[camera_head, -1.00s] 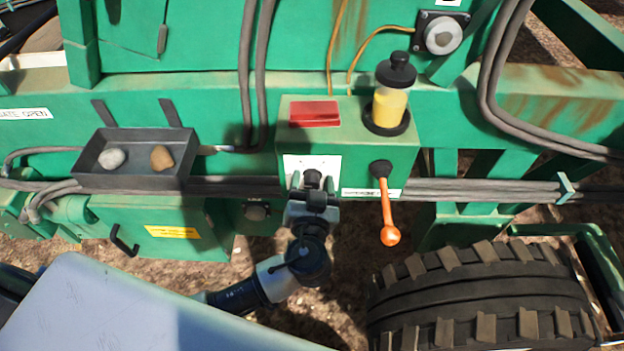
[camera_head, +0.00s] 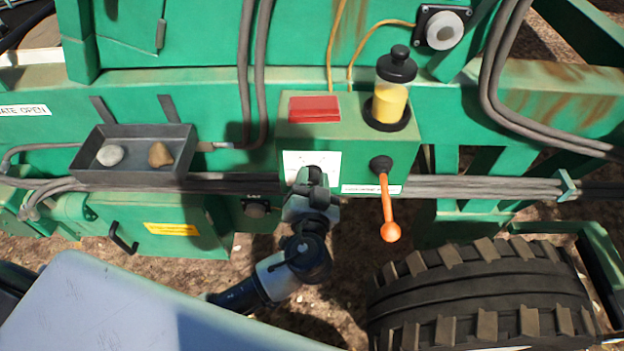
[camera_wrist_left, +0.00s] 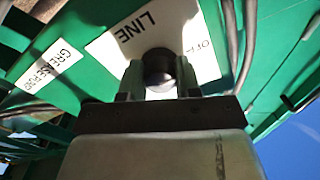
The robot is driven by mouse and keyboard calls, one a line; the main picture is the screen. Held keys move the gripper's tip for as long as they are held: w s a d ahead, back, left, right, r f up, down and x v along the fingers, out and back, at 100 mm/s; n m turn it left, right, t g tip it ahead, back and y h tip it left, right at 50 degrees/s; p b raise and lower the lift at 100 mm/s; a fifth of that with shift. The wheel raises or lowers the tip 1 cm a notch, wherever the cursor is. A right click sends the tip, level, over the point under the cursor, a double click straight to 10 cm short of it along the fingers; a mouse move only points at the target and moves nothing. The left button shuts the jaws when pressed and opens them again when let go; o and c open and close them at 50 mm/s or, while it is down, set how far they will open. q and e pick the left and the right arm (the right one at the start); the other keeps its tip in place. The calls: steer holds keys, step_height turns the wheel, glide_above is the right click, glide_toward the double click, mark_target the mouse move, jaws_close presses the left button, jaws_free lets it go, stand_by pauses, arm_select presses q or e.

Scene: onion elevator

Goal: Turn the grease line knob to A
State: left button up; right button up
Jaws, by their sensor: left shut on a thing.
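The grease line knob (camera_wrist_left: 158,66) is a dark round knob on a white plate (camera_wrist_left: 203,58) on the front of the green box (camera_head: 350,130). The plate shows the words LINE and OFF in the left wrist view; I cannot see an A. My left gripper (camera_head: 312,181) is shut on the knob, and its fingers (camera_wrist_left: 158,80) stand on either side of it. In the head view the gripper hides most of the knob, so its pointer direction cannot be read. My right gripper is not in view.
An orange-handled lever (camera_head: 387,205) hangs just right of the knob. A yellow grease cup (camera_head: 390,103) and a red plate (camera_head: 314,109) are on the box top. A grey tray (camera_head: 130,178) with two stones is at left, a big tyre (camera_head: 470,305) at lower right.

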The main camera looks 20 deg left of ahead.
arm_select(q)
steer(key=m, duration=0.8)
steer(key=shift+m, duration=1)
steer(key=o, duration=0.9)
steer(key=shift+o, duration=0.2)
